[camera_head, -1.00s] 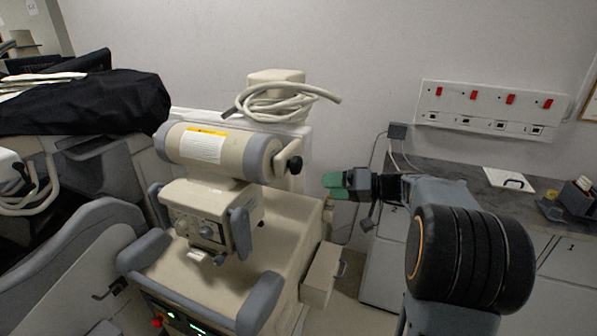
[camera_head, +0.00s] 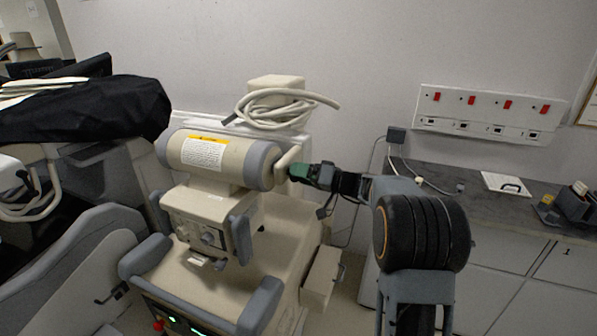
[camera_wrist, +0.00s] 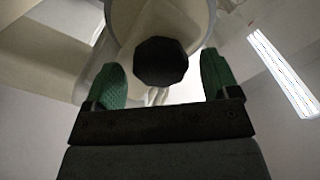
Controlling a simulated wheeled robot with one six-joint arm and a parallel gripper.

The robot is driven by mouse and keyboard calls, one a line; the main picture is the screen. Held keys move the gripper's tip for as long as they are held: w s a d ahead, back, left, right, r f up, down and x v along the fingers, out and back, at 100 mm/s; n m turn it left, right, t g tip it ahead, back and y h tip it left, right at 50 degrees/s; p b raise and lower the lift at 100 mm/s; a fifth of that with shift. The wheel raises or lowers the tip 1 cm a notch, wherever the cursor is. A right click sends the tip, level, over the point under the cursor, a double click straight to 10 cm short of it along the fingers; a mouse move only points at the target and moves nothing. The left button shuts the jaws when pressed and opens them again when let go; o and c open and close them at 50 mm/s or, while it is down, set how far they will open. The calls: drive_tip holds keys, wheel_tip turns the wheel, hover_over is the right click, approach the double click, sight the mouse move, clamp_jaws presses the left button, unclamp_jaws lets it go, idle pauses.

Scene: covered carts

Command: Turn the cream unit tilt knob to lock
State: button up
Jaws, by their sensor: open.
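The cream unit (camera_head: 285,210) stands left of my arm, with a cream cylinder (camera_head: 236,162) on top banded in grey. A cream crank arm (camera_head: 287,158) comes off the cylinder's right end. Its black tilt knob (camera_wrist: 160,62) shows in the wrist view, between and just beyond my green fingertips. My gripper (camera_wrist: 163,82) is open, with one finger on each side of the knob and a gap on both sides. In the head view my gripper (camera_head: 299,172) is at the crank's end and hides most of the knob.
A coiled pale cable (camera_head: 275,108) lies on top behind the cylinder. A grey counter (camera_head: 440,176) with cabinets runs along the right wall, below a panel of red switches (camera_head: 490,112).

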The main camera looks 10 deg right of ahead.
drive_tip(key=shift+w+a, duration=0.35)
drive_tip(key=shift+a, duration=0.15)
drive_tip(key=c, duration=0.9)
